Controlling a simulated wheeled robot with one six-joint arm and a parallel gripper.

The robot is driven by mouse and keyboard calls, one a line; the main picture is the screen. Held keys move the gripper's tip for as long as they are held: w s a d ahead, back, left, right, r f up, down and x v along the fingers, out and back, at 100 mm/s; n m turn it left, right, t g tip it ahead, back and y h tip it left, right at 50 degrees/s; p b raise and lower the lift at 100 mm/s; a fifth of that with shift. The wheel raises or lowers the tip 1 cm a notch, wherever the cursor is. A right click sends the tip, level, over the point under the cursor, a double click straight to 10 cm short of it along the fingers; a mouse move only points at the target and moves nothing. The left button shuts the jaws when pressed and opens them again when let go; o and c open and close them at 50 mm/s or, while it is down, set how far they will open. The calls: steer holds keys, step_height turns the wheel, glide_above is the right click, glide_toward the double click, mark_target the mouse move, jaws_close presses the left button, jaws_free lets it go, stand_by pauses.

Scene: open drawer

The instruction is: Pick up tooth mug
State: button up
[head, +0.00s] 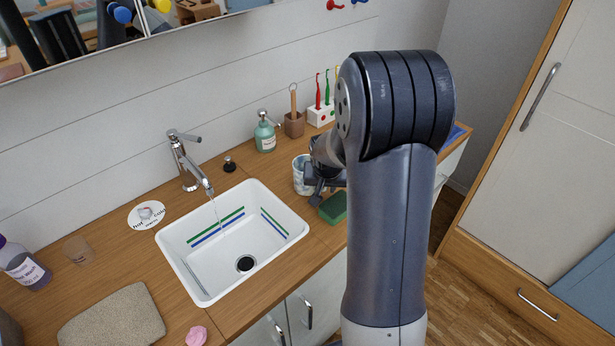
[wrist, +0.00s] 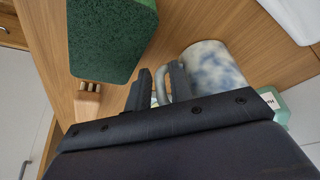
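The tooth mug, white with mottled blue patches, stands on the wooden counter right of the sink in the head view (head: 299,176), partly hidden by my gripper (head: 320,188). In the wrist view the mug (wrist: 215,68) is just beyond my fingertips (wrist: 160,82). Its pale handle (wrist: 161,85) shows between my two fingers. The fingers look slightly apart, with a narrow gap beside the handle, and I see no clear grip on it.
A green sponge (head: 334,208) lies close to my gripper. A soap dispenser (head: 265,133), a brown cup (head: 294,124) and a toothbrush holder (head: 321,116) stand behind. The white sink (head: 173,256) is to the left, under a tap (head: 187,163) with running water.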

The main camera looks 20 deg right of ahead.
steer(key=shift+w+f, duration=0.1)
steer(key=shift+f, duration=0.15)
steer(key=shift+c, duration=0.3)
jaws_close()
steer(key=shift+r, duration=0.1)
